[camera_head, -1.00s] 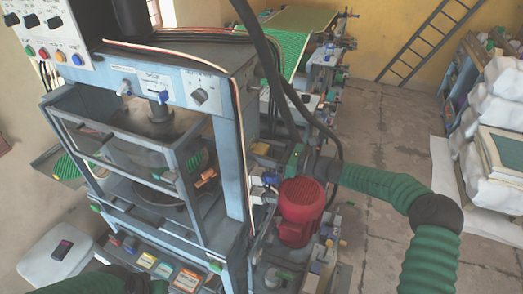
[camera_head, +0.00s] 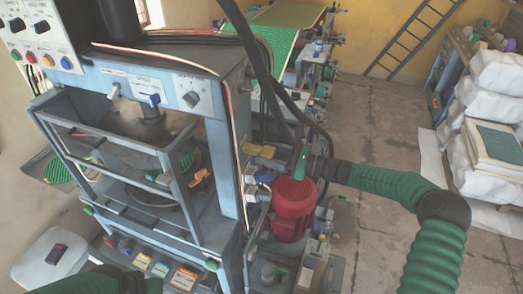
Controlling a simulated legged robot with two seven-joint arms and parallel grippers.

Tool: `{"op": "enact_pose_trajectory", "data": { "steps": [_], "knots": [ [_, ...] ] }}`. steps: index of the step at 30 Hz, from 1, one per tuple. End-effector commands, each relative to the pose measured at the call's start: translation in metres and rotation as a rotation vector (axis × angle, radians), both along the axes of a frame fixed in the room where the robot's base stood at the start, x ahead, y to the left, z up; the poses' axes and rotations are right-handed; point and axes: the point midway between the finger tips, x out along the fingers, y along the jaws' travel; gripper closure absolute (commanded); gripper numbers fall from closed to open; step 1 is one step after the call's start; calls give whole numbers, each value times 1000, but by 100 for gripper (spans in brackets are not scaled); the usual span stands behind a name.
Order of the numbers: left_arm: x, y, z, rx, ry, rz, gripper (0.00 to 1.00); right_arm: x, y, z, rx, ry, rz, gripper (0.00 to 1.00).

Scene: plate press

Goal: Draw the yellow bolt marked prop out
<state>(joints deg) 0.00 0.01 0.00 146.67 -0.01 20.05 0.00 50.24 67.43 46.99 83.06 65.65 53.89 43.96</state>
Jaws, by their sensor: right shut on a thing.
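A small yellow piece (camera_head: 260,151), which looks like the yellow bolt, sticks out at the right side of the blue-grey press frame (camera_head: 226,165). I cannot read any marking on it. My right arm, in a green sleeve, reaches in from the right behind the red motor. My right gripper (camera_head: 291,160) is shut beside the yellow piece, and I take that to be what it holds. The fingertips are small and partly hidden by a green part and cables. My left arm's green sleeve shows at the bottom left, but its gripper is not in view.
The red motor (camera_head: 293,208) stands just below my right gripper. Black hoses (camera_head: 262,60) hang close above it. Labelled coloured blocks (camera_head: 160,270) line the press's lower front. White sacks (camera_head: 497,80) are stacked at the right. The concrete floor (camera_head: 380,130) between is clear.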

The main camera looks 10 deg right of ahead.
Motion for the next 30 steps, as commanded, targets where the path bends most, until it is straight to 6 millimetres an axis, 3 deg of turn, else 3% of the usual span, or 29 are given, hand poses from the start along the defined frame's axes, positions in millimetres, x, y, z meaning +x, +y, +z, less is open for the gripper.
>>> {"op": "enact_pose_trajectory", "data": {
  "steps": [3, 4, 9, 20, 23, 30],
  "knots": [
    [0, 0, -1, 0, 0, 0, 100, 0, -3, -4, -7, 4, -7, 100],
    [0, 0, -1, 0, 0, 0, 100, 0, -3, -4, -7, 4, -7, 44],
    [0, 0, -1, 0, 0, 0, 100, 0, -2, -3, -5, 3, -5, 24],
    [0, 0, -2, 0, 0, 0, 100, -2, -5, -3, -5, 2, -4, 24],
    [0, 0, -5, 0, 0, 0, 100, -11, -20, -4, -5, 2, -6, 24],
    [0, 0, -16, 0, 0, 0, 100, -49, -79, -5, -3, 2, -9, 24]
  ]
}}
